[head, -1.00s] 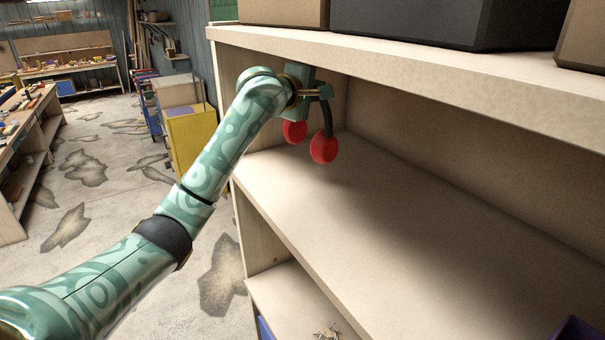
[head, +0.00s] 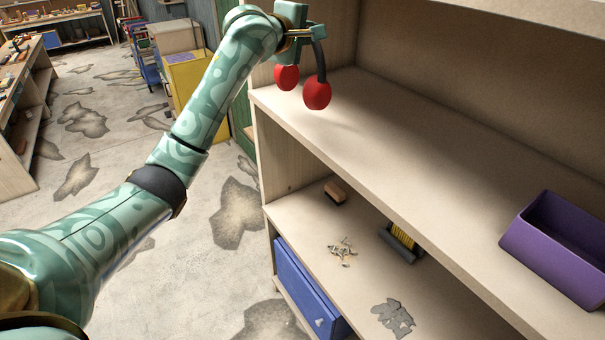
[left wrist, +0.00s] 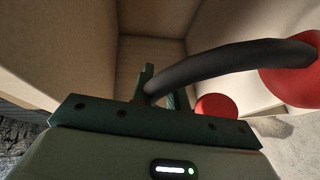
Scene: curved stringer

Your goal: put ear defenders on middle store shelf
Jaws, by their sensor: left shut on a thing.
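The ear defenders (head: 317,95) have two red cups on a dark curved band. They hang from my left gripper (head: 304,36), with the cups above the left end of a wooden shelf (head: 375,125). A visible gap between cups and shelf is hard to judge. In the left wrist view the fingers (left wrist: 160,92) are shut on the dark band of the ear defenders (left wrist: 225,62). One red cup is at the right, the other partly hidden behind the gripper. My right gripper is not in view.
A purple bin (head: 560,245) stands on that shelf at the right; its left and middle are bare. The shelf below holds a brush (head: 335,192), loose screws (head: 342,250), a yellow item (head: 402,238) and grey scraps (head: 393,317). A blue drawer (head: 308,290) sits beneath. A yellow cabinet (head: 193,95) stands behind.

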